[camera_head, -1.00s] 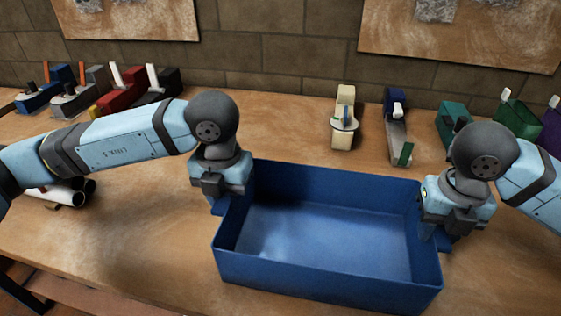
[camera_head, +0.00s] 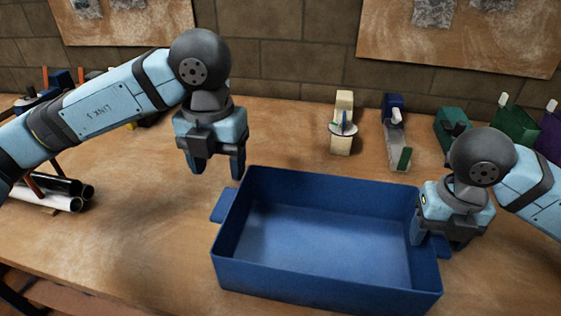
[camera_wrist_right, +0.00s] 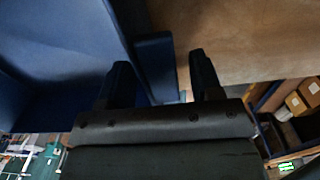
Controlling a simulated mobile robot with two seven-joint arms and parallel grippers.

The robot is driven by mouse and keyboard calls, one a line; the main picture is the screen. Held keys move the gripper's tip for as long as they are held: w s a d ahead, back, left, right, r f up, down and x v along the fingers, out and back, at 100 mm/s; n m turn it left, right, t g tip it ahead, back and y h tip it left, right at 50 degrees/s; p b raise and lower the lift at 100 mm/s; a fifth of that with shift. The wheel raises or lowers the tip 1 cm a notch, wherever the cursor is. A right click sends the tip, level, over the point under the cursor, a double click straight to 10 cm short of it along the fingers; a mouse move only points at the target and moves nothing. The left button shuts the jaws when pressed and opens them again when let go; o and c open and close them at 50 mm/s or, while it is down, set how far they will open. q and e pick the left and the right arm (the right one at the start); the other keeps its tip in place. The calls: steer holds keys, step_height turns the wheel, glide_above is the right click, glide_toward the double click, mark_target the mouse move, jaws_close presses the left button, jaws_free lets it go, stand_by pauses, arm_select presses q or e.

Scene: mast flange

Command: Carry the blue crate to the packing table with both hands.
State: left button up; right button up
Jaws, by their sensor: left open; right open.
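The blue crate (camera_head: 325,278) is empty and sits on a wooden table (camera_head: 110,250). A tab handle (camera_head: 222,207) sticks out of its left side. My left gripper (camera_head: 217,172) is open and empty, above and behind that handle and clear of the crate. My right gripper (camera_head: 432,243) is open, low at the crate's right end. In the right wrist view its fingers (camera_wrist_right: 160,85) stand on either side of the right handle (camera_wrist_right: 155,62), with a gap visible on the right. Whether the left finger touches the handle I cannot tell.
Wood planes or similar tools (camera_head: 342,125) stand along the back, with a blue and grey one (camera_head: 397,135) beside them. A green one (camera_head: 452,128) is behind my right arm. Rolled tubes (camera_head: 55,195) lie at left. The table's left front is clear.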

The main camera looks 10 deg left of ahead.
steer(key=shift+r, duration=0.35)
arm_select(q)
step_height(320, 180, up, 3)
steer(key=shift+f, duration=0.1)
arm_select(e)
step_height(320, 180, up, 11)
steer(key=shift+r, duration=0.15)
